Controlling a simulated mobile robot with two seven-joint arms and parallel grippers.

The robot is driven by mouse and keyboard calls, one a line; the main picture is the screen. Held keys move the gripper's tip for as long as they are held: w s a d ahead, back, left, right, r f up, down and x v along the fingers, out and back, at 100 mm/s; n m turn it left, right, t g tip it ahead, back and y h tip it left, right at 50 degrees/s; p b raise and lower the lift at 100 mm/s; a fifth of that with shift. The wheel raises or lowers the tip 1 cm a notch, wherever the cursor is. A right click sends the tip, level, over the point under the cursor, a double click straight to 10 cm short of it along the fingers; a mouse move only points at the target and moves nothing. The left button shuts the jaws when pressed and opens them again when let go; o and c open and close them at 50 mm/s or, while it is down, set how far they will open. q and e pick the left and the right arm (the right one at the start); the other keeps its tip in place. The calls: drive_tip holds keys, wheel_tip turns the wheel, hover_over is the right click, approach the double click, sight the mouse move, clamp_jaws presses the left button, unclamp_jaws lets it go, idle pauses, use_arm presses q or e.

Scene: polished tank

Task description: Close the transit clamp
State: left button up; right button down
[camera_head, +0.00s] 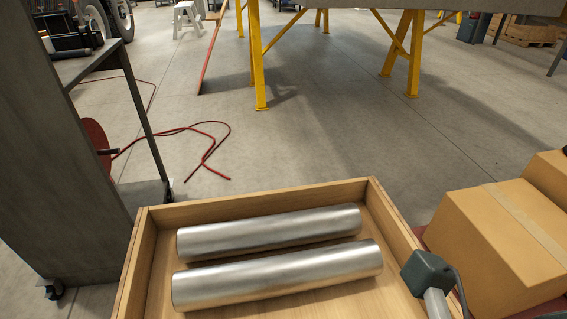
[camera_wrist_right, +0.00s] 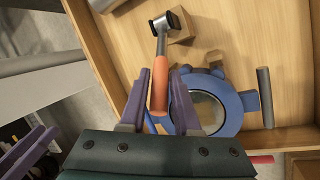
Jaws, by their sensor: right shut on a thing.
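In the right wrist view, my right gripper (camera_wrist_right: 157,108) has its purple fingers on either side of an orange handle (camera_wrist_right: 159,80) and is shut on it. The handle continues into a grey shaft with a dark head (camera_wrist_right: 163,22). A blue ring (camera_wrist_right: 233,112) with a round pale centre lies just right of the fingers, partly hidden by one. I cannot tell which of these parts belong to the transit clamp. Purple finger-like parts (camera_wrist_right: 27,153) show at the lower left; I cannot tell whether they are my left gripper. The head view shows neither gripper clearly.
In the head view, a wooden tray (camera_head: 262,200) holds two metal cylinders, one behind (camera_head: 270,232) and one in front (camera_head: 278,276). Cardboard boxes (camera_head: 490,245) stand at right. A grey cart (camera_head: 60,170) stands at left. A dark rod (camera_wrist_right: 265,97) shows in the right wrist view.

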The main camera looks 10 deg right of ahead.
idle(0.4)
drive_tip(key=c, duration=0.6)
unclamp_jaws()
drive_tip(key=p+v, duration=0.2)
drive_tip(key=v, duration=0.8)
drive_tip(key=shift+s+d+f+p, duration=0.1)
drive_tip(key=shift+p, duration=0.25)
drive_tip(key=shift+c, duration=0.2)
